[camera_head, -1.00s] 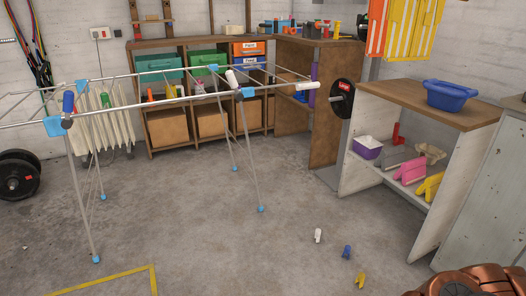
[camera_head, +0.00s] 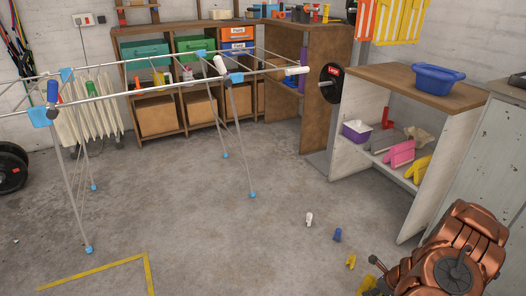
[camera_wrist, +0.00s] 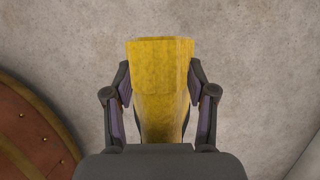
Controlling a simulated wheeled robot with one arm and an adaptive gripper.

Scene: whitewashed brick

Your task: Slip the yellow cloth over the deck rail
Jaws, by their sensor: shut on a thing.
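My gripper (camera_wrist: 160,88) is shut on a yellow cloth (camera_wrist: 160,54) in the wrist view. The cloth is folded, with a wider flap on top and a narrower part between the fingers. Bare concrete floor shows behind it. In the head view a bit of yellow (camera_head: 368,284) shows beside my copper arm at the bottom right, and most of my gripper is hidden. A drying rack (camera_head: 150,90) with long metal rails and blue joints stands at the left, well apart from my gripper. No cloth hangs on its visible rails.
White, blue and yellow pegs (camera_head: 337,235) lie on the floor near my arm. An open shelf unit (camera_head: 390,80) at the right bears a blue basin (camera_head: 437,80) and holds pink and yellow items. Yellow tape (camera_head: 100,267) marks the front floor.

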